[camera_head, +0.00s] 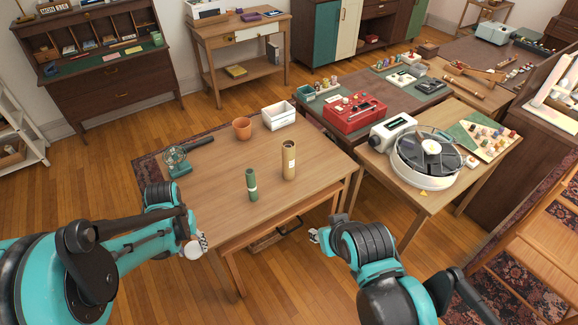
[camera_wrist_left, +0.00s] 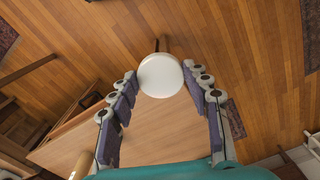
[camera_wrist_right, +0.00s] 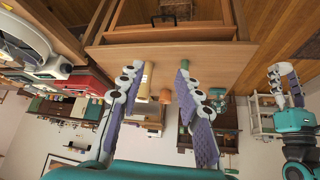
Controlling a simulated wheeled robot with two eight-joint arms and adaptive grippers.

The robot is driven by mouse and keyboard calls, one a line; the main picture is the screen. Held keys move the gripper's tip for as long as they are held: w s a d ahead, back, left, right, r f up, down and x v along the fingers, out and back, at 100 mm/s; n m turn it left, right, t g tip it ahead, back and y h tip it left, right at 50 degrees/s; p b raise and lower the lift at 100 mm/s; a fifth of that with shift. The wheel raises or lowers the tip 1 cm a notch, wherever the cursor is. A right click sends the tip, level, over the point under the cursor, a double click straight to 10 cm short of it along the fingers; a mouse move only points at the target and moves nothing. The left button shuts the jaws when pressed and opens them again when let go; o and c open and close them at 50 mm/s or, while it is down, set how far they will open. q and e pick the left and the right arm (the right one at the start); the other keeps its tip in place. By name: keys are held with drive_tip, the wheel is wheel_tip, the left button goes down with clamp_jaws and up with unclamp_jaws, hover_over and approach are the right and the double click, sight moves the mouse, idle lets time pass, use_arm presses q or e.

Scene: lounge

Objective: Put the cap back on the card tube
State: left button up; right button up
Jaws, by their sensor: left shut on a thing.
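My left gripper (camera_head: 198,243) is shut on a round white cap (camera_wrist_left: 160,75), which it holds in its fingertips off the table's front left corner. The cap also shows in the head view (camera_head: 193,250). The tan card tube (camera_head: 287,165) stands upright on the wooden table, with a pale label on its side and no cap on its top. It also shows at the lower left of the left wrist view (camera_wrist_left: 80,166) and beyond my right fingers (camera_wrist_right: 145,82). My right gripper (camera_wrist_right: 160,68) is open and empty in front of the table, apart from the tube.
A dark green cylinder (camera_head: 251,185) stands left of the tube. A terracotta pot (camera_head: 242,128), a white box (camera_head: 279,116) and a teal fan-like device (camera_head: 177,162) are farther back on the table (camera_head: 215,180). A side table with a round machine (camera_head: 427,160) stands right.

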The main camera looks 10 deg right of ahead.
drive_tip(key=o, duration=0.5)
use_arm(q)
drive_tip(key=shift+d+f, duration=0.15)
drive_tip(key=shift+d, duration=0.1)
use_arm(e)
drive_tip(key=shift+o, duration=0.7)
drive_tip(key=shift+w, duration=0.35)
drive_tip(key=w+f+t+b, duration=0.2)
drive_tip(key=w+b, duration=0.1)
drive_tip(key=w, duration=0.8)
drive_tip(key=w+f+t+b, duration=0.2)
drive_tip(key=w, duration=0.9)
use_arm(q)
drive_tip(key=d+f+m+b, duration=0.1)
drive_tip(key=d+f+m, duration=0.2)
drive_tip(key=d+m, duration=0.3)
drive_tip(key=s+d+f+m+b, duration=0.1)
drive_tip(key=d+f+m, duration=0.3)
drive_tip(key=d, duration=0.9)
drive_tip(key=d+f+m+b, duration=0.1)
drive_tip(key=d+f+m, duration=0.3)
drive_tip(key=d+m, duration=0.5)
drive_tip(key=shift+s+d+m, duration=0.25)
drive_tip(key=shift+d+m, duration=0.1)
drive_tip(key=shift+m, duration=0.25)
use_arm(e)
drive_tip(key=w+d+f+t, duration=0.2)
drive_tip(key=w+f, duration=1.1)
drive_tip(key=shift+t, duration=0.3)
